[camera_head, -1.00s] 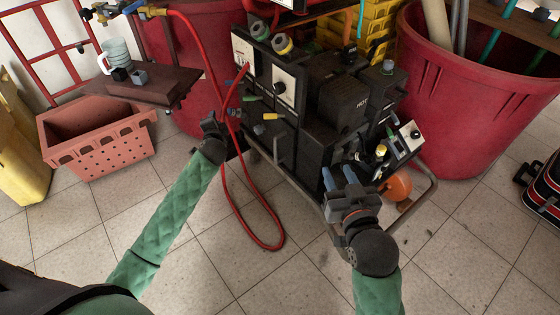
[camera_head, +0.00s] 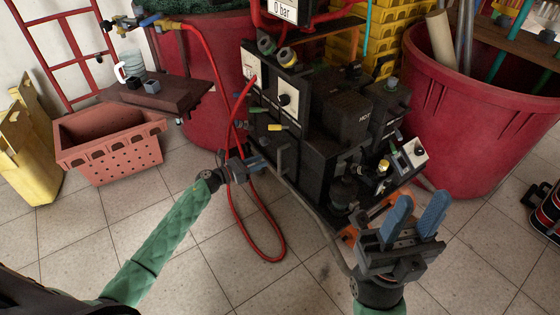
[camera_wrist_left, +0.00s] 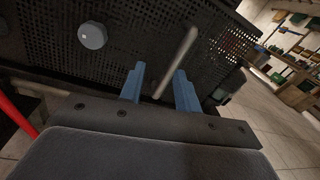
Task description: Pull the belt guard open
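The belt guard (camera_wrist_left: 225,45) appears to be the dark perforated panel that fills the upper left wrist view. A pale grey bar handle (camera_wrist_left: 178,60) stands out from it, and a round grey knob (camera_wrist_left: 92,35) is to its left. In the head view the handle (camera_head: 282,157) is on the near side of the black machine (camera_head: 320,150). My left gripper (camera_head: 258,163) is just left of the handle; its blue fingers (camera_wrist_left: 159,72) are apart, with the handle seen between them. Contact cannot be told. My right gripper (camera_head: 420,200) is open and empty, in front of the machine's right end.
A red hose (camera_head: 232,190) loops down to the floor beside my left gripper. The machine's cart has a metal tube frame (camera_head: 325,232). A red tub (camera_head: 470,125) stands right, a pink crate (camera_head: 110,155) left.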

